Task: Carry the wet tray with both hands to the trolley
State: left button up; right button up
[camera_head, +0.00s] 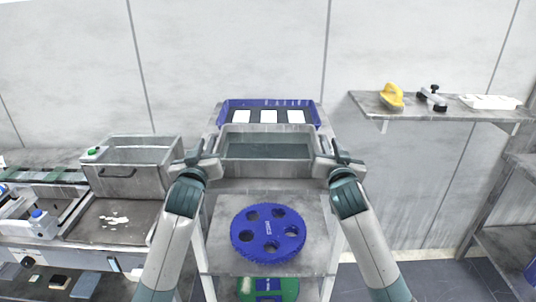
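A grey rectangular tray (266,168) with dark greenish water in it is in the middle of the head view, level as far as I can see. It is at the top of the trolley (265,185); whether it rests there or hangs just above is unclear. My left gripper (208,158) is at the tray's left end and my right gripper (330,157) is at its right end. Both look close to or touching the end walls. The fingertips are small and partly hidden, so I cannot tell whether they are shut on it.
A blue rack (225,112) with white pads stands right behind the tray. A blue holed disc (268,233) lies on a lower trolley shelf, with a green item (252,287) below. A grey bin (135,165) stands at left. A wall shelf (440,108) juts out at right.

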pick_arm(q)
grip_shut()
pick_arm(e)
grip_shut()
dwell(1.0)
pick_arm(q)
jog(key=shift+w+r, duration=0.1)
jog(key=shift+r, duration=0.1)
pick_arm(e)
jog(key=shift+w+r, duration=0.1)
jog(key=shift+r, duration=0.15)
